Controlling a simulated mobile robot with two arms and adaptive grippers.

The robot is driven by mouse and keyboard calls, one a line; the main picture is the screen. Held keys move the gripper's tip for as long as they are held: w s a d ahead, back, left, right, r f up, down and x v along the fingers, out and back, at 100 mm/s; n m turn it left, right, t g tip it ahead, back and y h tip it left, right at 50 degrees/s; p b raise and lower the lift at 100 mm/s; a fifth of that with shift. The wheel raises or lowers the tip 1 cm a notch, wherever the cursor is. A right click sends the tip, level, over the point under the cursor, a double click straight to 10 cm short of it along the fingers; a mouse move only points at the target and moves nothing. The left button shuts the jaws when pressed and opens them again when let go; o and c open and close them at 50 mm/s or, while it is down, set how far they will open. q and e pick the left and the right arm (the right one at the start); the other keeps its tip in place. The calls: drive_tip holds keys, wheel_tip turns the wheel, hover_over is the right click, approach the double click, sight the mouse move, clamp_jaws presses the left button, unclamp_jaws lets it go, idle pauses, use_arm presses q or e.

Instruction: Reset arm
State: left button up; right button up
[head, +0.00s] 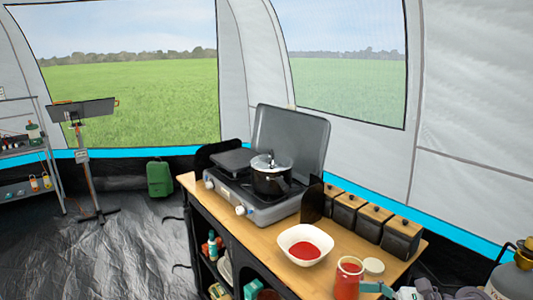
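Part of what appears to be my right gripper (388,290) shows at the bottom edge, right of a red jar (347,280). A teal piece there reaches close to the jar; I cannot tell whether it touches it. Most of this gripper is cut off by the frame, so its opening is unclear. The jar stands open on the wooden counter (262,250), with a pale round lid (373,266) beside it. My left gripper is not in view.
A white bowl (287,238) holding red sauce sits behind the jar. A camping stove (250,208) carries a lidded black pot (270,184). Several wood-topped dark canisters (402,238) line the counter's right side. A grey gas cylinder (510,280) stands far right. Floor (120,250) at left is clear.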

drive_tip(key=w+a+r+m+t+h, duration=0.25)
drive_tip(key=m+t, duration=0.75)
drive_tip(key=m, duration=0.5)
drive_tip(key=s+d+f+m+g+h, duration=0.1)
drive_tip(key=s+d+f+m+h, duration=0.15)
drive_tip(key=f+m+h, duration=0.4)
drive_tip(key=s+d+f+m+h, duration=0.1)
drive_tip(key=s+m+h, duration=0.2)
drive_tip(key=m, duration=0.6)
drive_tip(key=s+d+f+m+g+h, duration=0.1)
drive_tip(key=s+d+f+m+h, duration=0.2)
drive_tip(key=m, duration=0.5)
drive_tip(key=s+a+f+m+g, duration=0.2)
drive_tip(key=s+f+m+g, duration=0.25)
drive_tip(key=s, duration=0.55)
drive_tip(key=s+a+f+m+g, duration=0.3)
drive_tip(key=s+f+m+g, duration=0.15)
drive_tip(key=s, duration=0.55)
wheel_tip(320, 180, down, 28)
drive_tip(key=s+n+g, duration=0.1)
drive_tip(key=s+g, duration=0.1)
drive_tip(key=s, duration=0.1)
drive_tip(key=s+d+f+g, duration=0.1)
drive_tip(key=s+d+f, duration=0.2)
drive_tip(key=s+f, duration=1.1)
drive_tip(key=shift+s+d, duration=0.2)
drive_tip(key=shift+s, duration=0.45)
